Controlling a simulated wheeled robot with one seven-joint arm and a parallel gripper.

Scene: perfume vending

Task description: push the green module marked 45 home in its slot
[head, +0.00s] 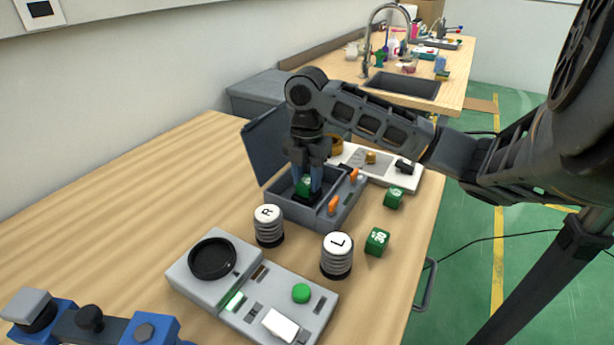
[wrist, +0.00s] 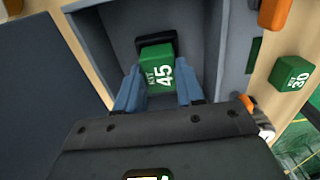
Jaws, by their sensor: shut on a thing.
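The green module marked 45 (wrist: 158,68) is between my gripper's blue fingertips in the wrist view, with its far end at a dark slot (wrist: 157,44) on the box floor. How deep it sits in the slot I cannot tell. In the head view the module (head: 304,185) shows partly behind the fingers. My gripper (head: 308,190) points down into the open grey box (head: 290,207) and is shut on the module. The box lid (head: 266,143) stands open at the left.
Green modules stand on the table right of the box, one at the back (head: 394,198) and one nearer (head: 377,241). Orange latches (head: 334,204) are on the box's right side. Canisters marked R (head: 268,226) and L (head: 337,256) and a grey panel (head: 215,290) stand in front.

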